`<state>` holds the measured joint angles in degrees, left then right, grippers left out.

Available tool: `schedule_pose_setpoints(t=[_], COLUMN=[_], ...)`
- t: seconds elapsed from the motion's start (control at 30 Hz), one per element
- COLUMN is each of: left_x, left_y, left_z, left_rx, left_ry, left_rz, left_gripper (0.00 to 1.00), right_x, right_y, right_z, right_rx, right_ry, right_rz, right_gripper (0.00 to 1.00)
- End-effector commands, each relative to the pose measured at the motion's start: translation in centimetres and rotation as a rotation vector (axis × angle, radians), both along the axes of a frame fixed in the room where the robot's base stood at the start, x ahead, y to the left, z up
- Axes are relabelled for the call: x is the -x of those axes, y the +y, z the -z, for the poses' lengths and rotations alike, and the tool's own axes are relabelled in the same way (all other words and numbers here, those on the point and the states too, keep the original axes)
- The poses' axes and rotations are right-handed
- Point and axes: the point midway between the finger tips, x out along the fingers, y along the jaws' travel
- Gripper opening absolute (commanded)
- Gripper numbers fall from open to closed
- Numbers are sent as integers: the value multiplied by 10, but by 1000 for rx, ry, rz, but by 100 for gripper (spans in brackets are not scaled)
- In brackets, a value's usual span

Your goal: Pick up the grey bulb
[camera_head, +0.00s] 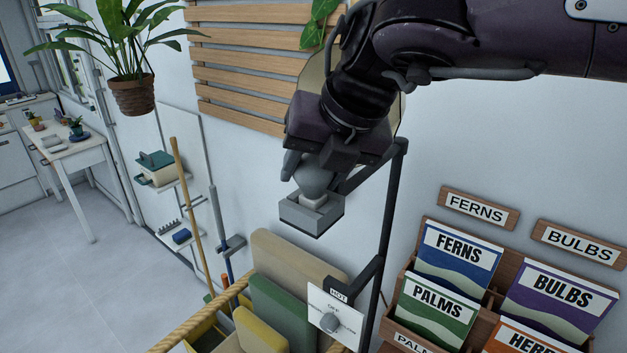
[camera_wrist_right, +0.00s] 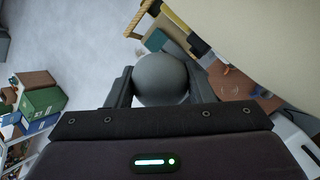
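The grey bulb (camera_head: 312,178) sits upright with its pale base at the top of a small grey box-shaped holder (camera_head: 312,212). My right gripper (camera_head: 310,168) reaches down over the bulb from above, with a finger on either side of it. In the right wrist view the round bulb (camera_wrist_right: 161,78) fills the space between the two fingers (camera_wrist_right: 160,85), which appear to press on both sides. The gripper hides the bulb's upper part in the head view. My left gripper is not in view.
A dark upright post (camera_head: 390,215) stands close right of the holder. Below are a panel with a dial (camera_head: 333,318) and a rope-edged bin with boards (camera_head: 283,312). Seed packets (camera_head: 455,262) stand in a wooden rack at right. A hanging plant (camera_head: 133,94) is at upper left.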

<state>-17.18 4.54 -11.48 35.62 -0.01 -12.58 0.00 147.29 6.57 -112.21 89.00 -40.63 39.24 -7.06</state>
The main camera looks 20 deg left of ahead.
Motion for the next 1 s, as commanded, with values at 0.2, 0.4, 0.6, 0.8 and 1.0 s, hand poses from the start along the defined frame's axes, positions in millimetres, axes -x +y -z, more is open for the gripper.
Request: schedule_pose_setpoints(t=[0.2, 0.4, 0.6, 0.8, 1.0], left_x=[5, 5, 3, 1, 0], left_y=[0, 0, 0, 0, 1], left_z=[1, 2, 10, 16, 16], left_rx=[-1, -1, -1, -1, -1], left_ry=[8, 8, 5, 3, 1], left_rz=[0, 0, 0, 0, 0], left_gripper=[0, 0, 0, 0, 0], right_x=[0, -1, -1, -1, -1], right_y=[0, 0, 0, 1, 0], right_z=[0, -4, -25, -59, -91], right_rx=[0, 0, -2, -1, 0], right_ry=[0, -1, -3, -3, -2], right_rz=[0, 1, 3, 2, 1], right_gripper=[25, 25, 25, 25, 25])
